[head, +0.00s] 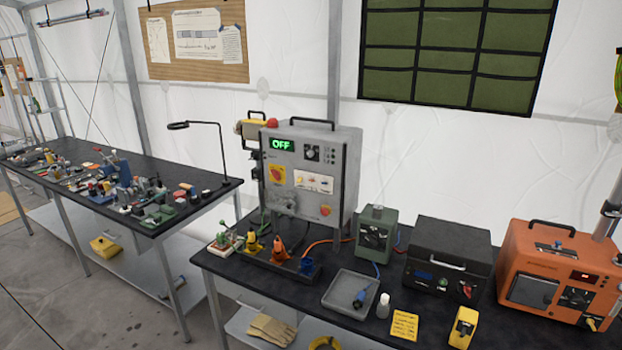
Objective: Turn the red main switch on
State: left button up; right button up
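A grey control cabinet (312,175) stands on the black table, with a green lit display reading OFF (282,144) at its upper left. A larger yellow plate (277,174) with a reddish mark is on the left of the front. The switch handle's exact angle is too small to tell. Neither of my grippers is in view.
In front of the cabinet are colored plugs (280,250) and a grey tray (350,294). A green box (376,236), a black case (447,262) and an orange machine (556,274) stand to the right. A cluttered second table (215,187) is at left.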

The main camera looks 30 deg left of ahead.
aim_at(276, 174)
jog(key=i+j, duration=0.15)
jog(key=j, duration=0.2)
jog(key=i+j, duration=0.15)
jog(key=j, duration=0.2)
jog(key=i+j, duration=0.15)
jog(key=j, duration=0.15)
jog(key=i+j, duration=0.1)
jog(key=j, duration=0.25)
